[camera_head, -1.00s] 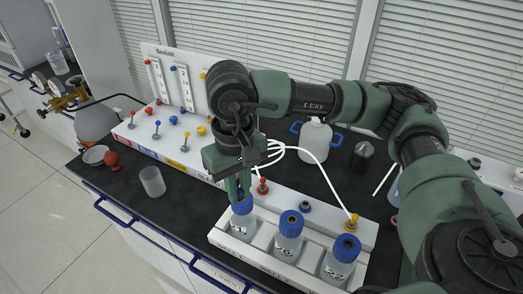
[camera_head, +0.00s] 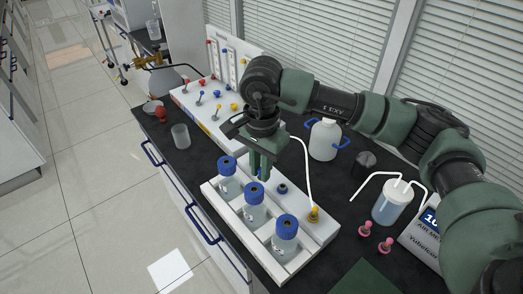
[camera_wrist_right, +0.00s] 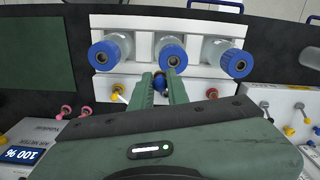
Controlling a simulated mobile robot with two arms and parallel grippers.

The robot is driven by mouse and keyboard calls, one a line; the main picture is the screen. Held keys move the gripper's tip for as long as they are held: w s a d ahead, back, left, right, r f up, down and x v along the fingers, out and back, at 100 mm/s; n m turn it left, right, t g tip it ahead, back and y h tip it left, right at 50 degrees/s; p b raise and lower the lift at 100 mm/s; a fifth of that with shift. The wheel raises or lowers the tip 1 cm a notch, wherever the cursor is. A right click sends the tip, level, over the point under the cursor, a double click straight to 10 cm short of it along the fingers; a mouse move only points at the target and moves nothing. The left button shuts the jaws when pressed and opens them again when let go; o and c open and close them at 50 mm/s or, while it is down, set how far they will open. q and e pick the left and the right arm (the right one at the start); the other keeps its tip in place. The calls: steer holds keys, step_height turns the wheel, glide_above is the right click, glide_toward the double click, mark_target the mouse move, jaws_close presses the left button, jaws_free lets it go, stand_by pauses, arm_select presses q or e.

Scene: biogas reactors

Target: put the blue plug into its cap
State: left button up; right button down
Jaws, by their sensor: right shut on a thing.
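My right gripper (camera_head: 262,172) is above the white bottle rack (camera_head: 327,228), just behind the middle bottle's cap. It is shut on the blue plug (camera_wrist_right: 160,83), which shows between the fingers in the right wrist view and is mostly hidden in the head view. Three clear bottles stand in the rack with blue screw caps: left (camera_head: 227,165), middle (camera_head: 254,193) and right (camera_head: 287,226). The caps have dark round centres. The plug appears apart from the caps; I cannot tell which cap is its own. My left gripper is not in view.
A beaker (camera_head: 180,136) stands left, a white jug (camera_head: 324,140) behind, a tubed bottle (camera_head: 392,203) right.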

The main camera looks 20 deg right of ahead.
steer(key=shift+w+a+f+m+b, duration=0.2)
steer(key=shift+w+f+m, duration=0.2)
steer(key=shift+f+m, duration=0.25)
steer(key=shift+w+a+f+m+b, duration=0.1)
steer(key=shift+w+a+f+m, duration=0.1)
steer(key=shift+w+f+m, duration=0.4)
steer(key=shift+w+a+f+m+b, duration=0.2)
steer(key=shift+f+m, duration=0.25)
steer(key=shift+f, duration=0.75)
arm_select(q)
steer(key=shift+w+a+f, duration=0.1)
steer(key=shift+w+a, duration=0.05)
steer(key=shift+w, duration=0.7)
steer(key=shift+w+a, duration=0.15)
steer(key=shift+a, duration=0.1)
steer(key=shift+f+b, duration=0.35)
steer(key=shift+b, duration=0.05)
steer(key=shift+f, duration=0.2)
arm_select(e)
steer(key=shift+f, duration=0.1)
arm_select(q)
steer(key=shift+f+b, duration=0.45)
steer(key=shift+b, duration=0.2)
arm_select(e)
steer(key=shift+f, duration=0.2)
